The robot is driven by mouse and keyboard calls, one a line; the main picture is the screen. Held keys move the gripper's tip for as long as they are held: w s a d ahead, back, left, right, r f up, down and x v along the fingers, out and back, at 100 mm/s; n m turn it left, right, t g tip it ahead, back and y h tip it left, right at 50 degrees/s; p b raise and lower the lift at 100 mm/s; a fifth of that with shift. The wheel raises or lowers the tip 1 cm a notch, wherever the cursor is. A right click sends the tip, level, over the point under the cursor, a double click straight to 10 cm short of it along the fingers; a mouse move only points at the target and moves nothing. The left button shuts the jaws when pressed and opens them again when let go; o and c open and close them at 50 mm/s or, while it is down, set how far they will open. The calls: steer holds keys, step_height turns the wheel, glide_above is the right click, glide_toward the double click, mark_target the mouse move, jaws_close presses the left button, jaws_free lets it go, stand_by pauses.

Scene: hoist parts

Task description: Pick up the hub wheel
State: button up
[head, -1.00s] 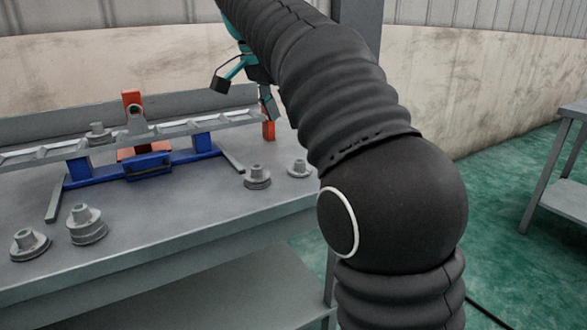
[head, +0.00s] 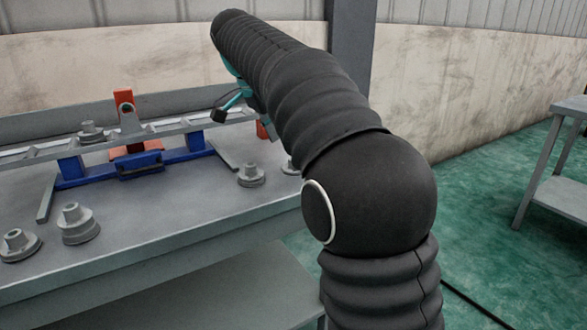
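Several grey stepped hub wheels stand on the table. Two are at the near left, a low one (head: 18,245) and a taller one (head: 77,226). Another hub wheel (head: 250,176) stands near the table's right side. One more (head: 290,168) beside it is partly hidden by my arm. A further grey stepped part (head: 90,132) sits at the rail. My gripper (head: 240,112) is teal with dark fingertips, above the table's back right. One finger is splayed outward to the left; the other is mostly hidden by my arm. It looks open, with nothing seen in it.
A blue fixture (head: 142,167) with an orange-red upright (head: 124,100) carries a long grey rail across the back of the grey table (head: 160,215). Flat grey bars lie beside it. Another table (head: 560,188) stands at far right, with green floor between.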

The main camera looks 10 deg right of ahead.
steer(key=shift+d+b+x, duration=0.2)
steer(key=shift+x, duration=1.2)
steer(key=shift+d+b+x, duration=0.2)
steer(key=shift+d+x, duration=0.05)
steer(key=shift+x, duration=1.15)
steer(key=shift+s+r, duration=0.1)
steer(key=shift+r, duration=0.05)
jaws_close()
